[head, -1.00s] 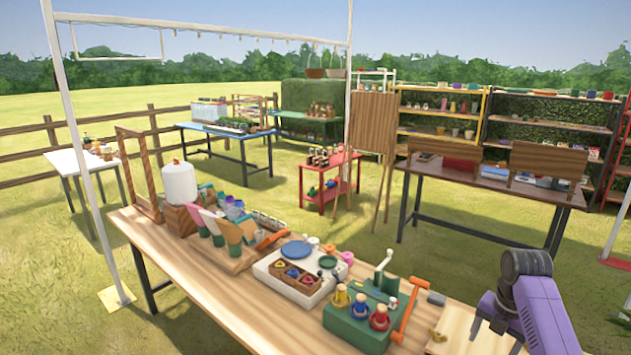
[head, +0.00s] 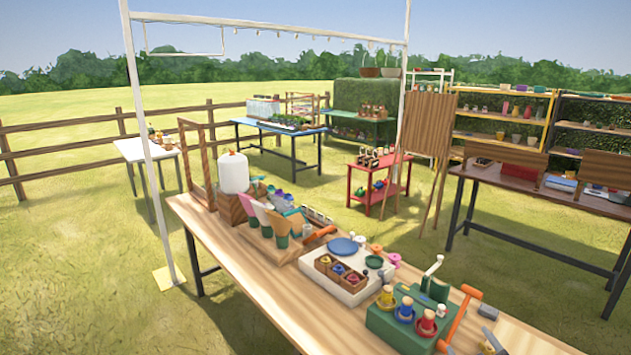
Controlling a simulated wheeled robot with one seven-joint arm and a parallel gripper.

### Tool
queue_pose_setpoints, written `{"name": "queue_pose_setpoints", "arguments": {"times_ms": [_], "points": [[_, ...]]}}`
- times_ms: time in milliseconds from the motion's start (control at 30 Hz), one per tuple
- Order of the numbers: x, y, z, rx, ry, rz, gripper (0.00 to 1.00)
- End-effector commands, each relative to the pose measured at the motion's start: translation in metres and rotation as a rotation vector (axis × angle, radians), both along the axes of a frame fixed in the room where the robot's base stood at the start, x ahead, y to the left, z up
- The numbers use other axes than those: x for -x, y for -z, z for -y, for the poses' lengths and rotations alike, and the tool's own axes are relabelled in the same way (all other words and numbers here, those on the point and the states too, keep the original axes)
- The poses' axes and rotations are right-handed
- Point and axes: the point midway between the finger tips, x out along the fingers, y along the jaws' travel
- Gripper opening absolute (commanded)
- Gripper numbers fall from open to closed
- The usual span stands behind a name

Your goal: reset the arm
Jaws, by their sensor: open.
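My gripper is not in view, and no part of my arm shows in the head view now. The wooden workbench (head: 262,310) runs from the middle left to the lower right. On it stands a green box (head: 393,332) with several small peg figures. An orange-handled hammer (head: 459,315) leans beside the box.
A white tray (head: 318,283) with a small wooden divided box and a blue disc (head: 342,245) sits mid-bench. A white tank (head: 234,172) and seed packets stand at the far left end. A white pole (head: 140,140) rises at the left. A red cart (head: 380,185) stands on open grass behind.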

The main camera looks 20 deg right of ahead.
Motion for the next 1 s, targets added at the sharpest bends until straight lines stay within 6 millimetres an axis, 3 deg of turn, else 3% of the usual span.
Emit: {"name": "queue_pose_setpoints", "arguments": {"times_ms": [33, 200, 500, 833, 1000], "points": [[0.012, 0.006, -0.025, -0.05, 0.004, 0.06, 0.71], [0.055, 0.002, -0.089, -0.202, 0.012, 0.259, 0.71], [0.151, -0.015, -0.181, -0.43, -0.044, 0.469, 0.71], [0.257, -0.035, -0.25, -0.564, -0.174, 0.45, 0.71], [0.303, -0.024, -0.272, -0.581, -0.239, 0.312, 0.71]]}}
